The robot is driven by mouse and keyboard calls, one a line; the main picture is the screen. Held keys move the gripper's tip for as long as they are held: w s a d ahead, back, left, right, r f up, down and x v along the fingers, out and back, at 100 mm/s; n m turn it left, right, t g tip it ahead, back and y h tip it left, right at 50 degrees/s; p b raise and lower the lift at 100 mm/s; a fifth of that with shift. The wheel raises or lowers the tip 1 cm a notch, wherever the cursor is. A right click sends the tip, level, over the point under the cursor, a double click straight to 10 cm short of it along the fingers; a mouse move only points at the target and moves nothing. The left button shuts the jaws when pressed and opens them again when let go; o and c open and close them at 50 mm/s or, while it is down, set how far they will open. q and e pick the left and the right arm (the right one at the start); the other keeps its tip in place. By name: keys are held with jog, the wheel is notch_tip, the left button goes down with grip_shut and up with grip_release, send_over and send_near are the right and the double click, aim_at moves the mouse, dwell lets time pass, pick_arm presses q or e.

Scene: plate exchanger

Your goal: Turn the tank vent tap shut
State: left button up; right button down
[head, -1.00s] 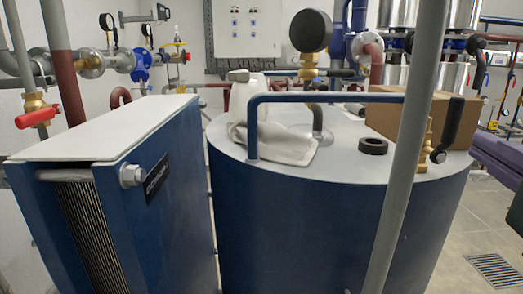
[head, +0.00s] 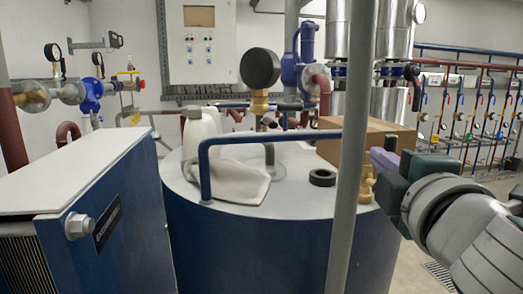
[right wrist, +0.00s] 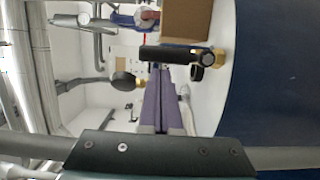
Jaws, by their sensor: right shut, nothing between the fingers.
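The tank vent tap is a brass valve (head: 367,184) at the right edge of the tank top. In the right wrist view its brass body (right wrist: 219,57) and black lever (right wrist: 175,53) show clearly; the lever stands up from the tank top. My right gripper (head: 378,157) is at the tap, its purple fingers hiding most of the lever in the head view. In the wrist view the shut fingers (right wrist: 162,72) end close beside the lever, with nothing between them. I cannot tell whether they touch it. My left gripper is not in view.
The blue tank (head: 245,240) carries a blue rail (head: 270,136), a white jug (head: 200,135), a cloth (head: 230,180), a black ring (head: 322,177), a cardboard box (head: 345,140) and a gauge (head: 259,68). A grey post (head: 350,170) stands in front.

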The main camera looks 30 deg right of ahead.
aim_at(395, 148)
jog(key=shift+d+r, duration=0.1)
dwell(0.3)
jog(key=shift+s+d+r+m+p, duration=0.15)
jog(key=shift+d+m+p, duration=0.1)
jog(key=shift+m+p, duration=0.35)
jog(key=shift+d, duration=0.15)
jog(key=m+p, duration=0.1)
jog(key=d+m+p, duration=0.1)
jog(key=m+y+p, duration=0.1)
jog(key=shift+s+d+r+g+p, duration=0.3)
jog(key=shift+s+d+r+g, duration=0.05)
jog(key=shift+d+g, duration=0.05)
jog(key=s+d+f+m+y+p, duration=0.2)
jog(key=d+m+p, duration=0.4)
jog(key=m, duration=0.4)
notch_tip(395, 148, down, 2)
jog(key=shift+f+y+p, duration=0.15)
jog(key=shift+y+p, duration=0.15)
jog(key=shift+y, duration=0.5)
